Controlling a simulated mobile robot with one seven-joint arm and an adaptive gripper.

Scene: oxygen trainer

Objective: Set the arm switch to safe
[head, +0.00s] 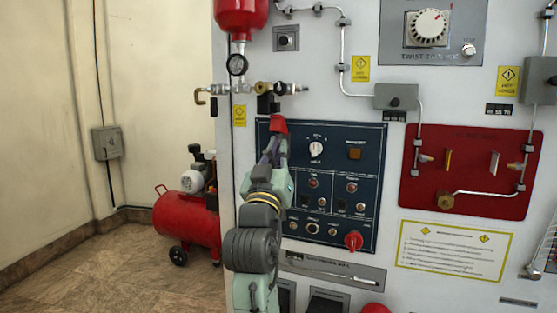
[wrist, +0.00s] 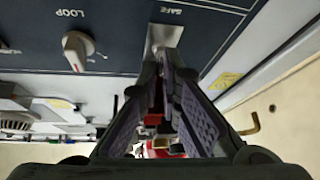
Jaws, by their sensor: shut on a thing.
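The arm switch shows in the wrist view as a silver plate (wrist: 163,38) on the dark blue panel (head: 375,135), beside the inverted word SAFE (wrist: 172,11). My gripper (head: 277,143) reaches to the panel's upper left corner. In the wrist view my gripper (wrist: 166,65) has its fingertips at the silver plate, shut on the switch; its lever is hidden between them. A red cover (head: 279,124) shows just above the fingertips in the head view. Which way the lever points cannot be seen.
A rotary knob (head: 316,149) sits right of my gripper; it also shows near LOOP in the wrist view (wrist: 77,47). Valves and a gauge (head: 237,65) hang above. A red knob (head: 353,241) sticks out lower right. A red compressor (head: 185,220) stands left on the floor.

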